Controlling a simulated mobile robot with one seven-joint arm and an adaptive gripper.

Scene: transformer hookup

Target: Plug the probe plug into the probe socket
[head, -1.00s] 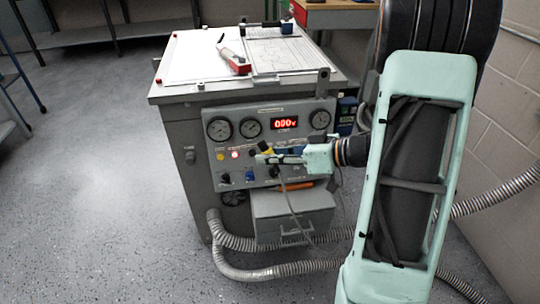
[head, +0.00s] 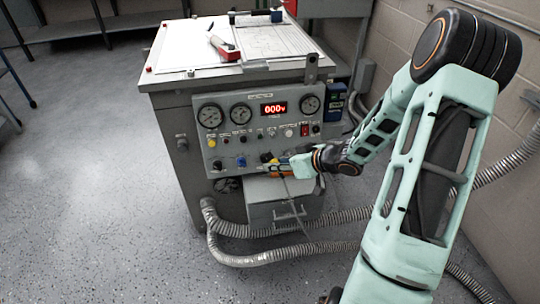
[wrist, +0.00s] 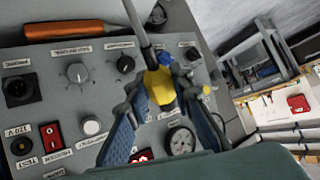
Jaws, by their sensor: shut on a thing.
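My gripper (wrist: 150,105) is shut on the yellow probe plug (wrist: 160,88), with a dark cable running up from it in the wrist view. In the head view my gripper (head: 283,168) is at the lower right of the grey control panel (head: 285,148), close in front of it. I cannot tell from the small labels which is the probe socket. The plug's front end is hidden.
An orange handle (wrist: 70,30) lies near the panel's lower edge in the wrist view. Gauges (head: 210,116) and a red display (head: 273,108) fill the upper panel. A grey box (head: 262,215) stands below, with ribbed hoses (head: 340,217) around it.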

